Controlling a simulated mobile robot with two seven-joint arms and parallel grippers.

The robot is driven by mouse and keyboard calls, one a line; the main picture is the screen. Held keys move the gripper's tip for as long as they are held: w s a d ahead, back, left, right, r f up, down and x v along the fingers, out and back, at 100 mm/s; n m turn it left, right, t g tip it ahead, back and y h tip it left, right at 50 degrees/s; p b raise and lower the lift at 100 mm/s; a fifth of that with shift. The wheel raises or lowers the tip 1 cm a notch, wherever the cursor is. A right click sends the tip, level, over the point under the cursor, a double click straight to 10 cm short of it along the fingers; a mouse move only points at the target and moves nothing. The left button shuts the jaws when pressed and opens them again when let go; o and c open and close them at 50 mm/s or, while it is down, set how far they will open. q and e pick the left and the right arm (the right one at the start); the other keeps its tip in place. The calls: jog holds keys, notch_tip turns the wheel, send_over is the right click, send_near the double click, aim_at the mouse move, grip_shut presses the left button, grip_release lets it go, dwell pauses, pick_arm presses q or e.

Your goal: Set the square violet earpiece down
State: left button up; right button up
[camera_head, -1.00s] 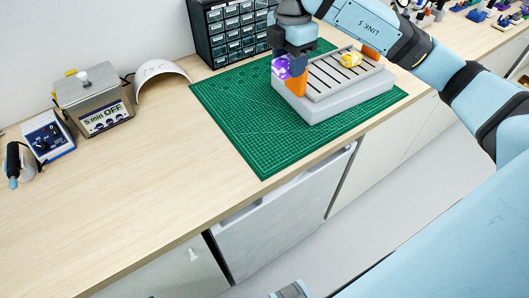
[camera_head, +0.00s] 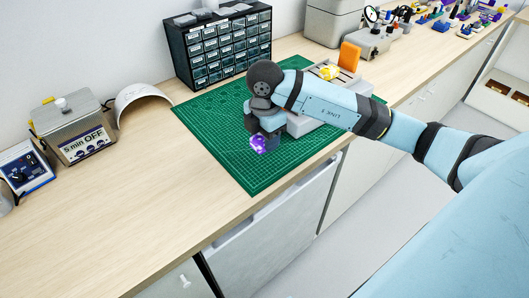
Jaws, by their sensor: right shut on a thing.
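The violet earpiece (camera_head: 259,144) is in the jaws of my right gripper (camera_head: 262,140). It is at the gripper's lower end, over the green cutting mat (camera_head: 213,130), left of the grey slatted tray (camera_head: 303,124). I cannot tell whether the earpiece touches the mat. A yellow earpiece (camera_head: 330,72) lies on the tray, and my right forearm hides much of the tray. My left gripper is not in view.
A dark drawer cabinet (camera_head: 222,50) stands behind the mat. A grey ultrasonic cleaner (camera_head: 72,128) and a white curved cover (camera_head: 143,98) are to the left. An orange block (camera_head: 349,57) stands at the tray's far end. The mat's front left is clear.

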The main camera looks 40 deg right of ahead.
aim_at(265, 159)
jog(key=shift+f, duration=2.75)
jog(key=shift+f, duration=0.15)
jog(key=o, duration=0.9)
jog(key=shift+o, duration=0.2)
